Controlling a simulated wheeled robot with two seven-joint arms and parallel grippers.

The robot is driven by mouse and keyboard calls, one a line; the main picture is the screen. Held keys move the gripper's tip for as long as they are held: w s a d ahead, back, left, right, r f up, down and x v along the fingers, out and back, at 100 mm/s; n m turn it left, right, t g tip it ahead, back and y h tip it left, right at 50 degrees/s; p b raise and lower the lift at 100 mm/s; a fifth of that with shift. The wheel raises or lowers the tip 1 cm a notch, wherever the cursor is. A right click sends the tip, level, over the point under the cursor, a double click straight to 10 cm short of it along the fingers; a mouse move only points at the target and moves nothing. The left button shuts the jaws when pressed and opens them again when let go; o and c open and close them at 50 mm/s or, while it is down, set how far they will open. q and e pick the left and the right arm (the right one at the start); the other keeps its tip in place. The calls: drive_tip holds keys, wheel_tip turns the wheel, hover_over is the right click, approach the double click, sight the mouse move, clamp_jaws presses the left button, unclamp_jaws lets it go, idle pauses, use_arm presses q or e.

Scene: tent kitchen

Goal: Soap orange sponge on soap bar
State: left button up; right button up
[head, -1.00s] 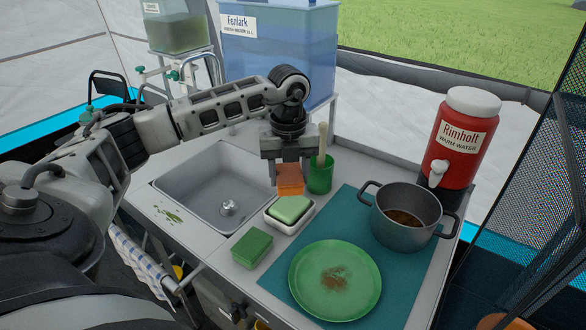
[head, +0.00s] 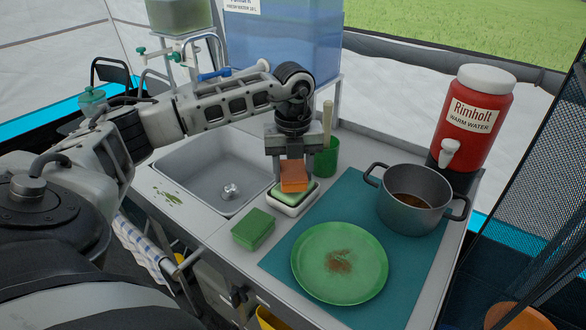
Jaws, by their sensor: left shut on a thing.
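My left gripper (head: 294,172) points down and is shut on the orange sponge (head: 294,177). The sponge is over the green soap bar (head: 291,194), covering its back part from this angle. I cannot tell whether the sponge touches the soap. The soap bar lies in a white soap dish (head: 297,207) on the counter, right of the sink. My right gripper is not in view.
A green sponge (head: 252,228) lies in front of the dish. A green cup (head: 327,158) with a brush stands close behind. A soiled green plate (head: 312,277) and a grey pot (head: 414,197) stand on a teal mat (head: 281,262). The sink (head: 213,173) is left.

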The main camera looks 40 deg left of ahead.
sight(294, 169)
use_arm(q)
drive_tip(key=shift+f+b, duration=0.3)
drive_tip(key=shift+f, duration=0.15)
idle(0.5)
drive_tip(key=shift+f+b, duration=0.4)
drive_tip(key=shift+f, duration=0.25)
idle(0.3)
idle(0.4)
wheel_tip(294, 169, up, 7)
drive_tip(key=p, duration=0.6)
drive_tip(key=shift+r, duration=0.15)
idle(0.7)
drive_tip(key=shift+d, duration=0.1)
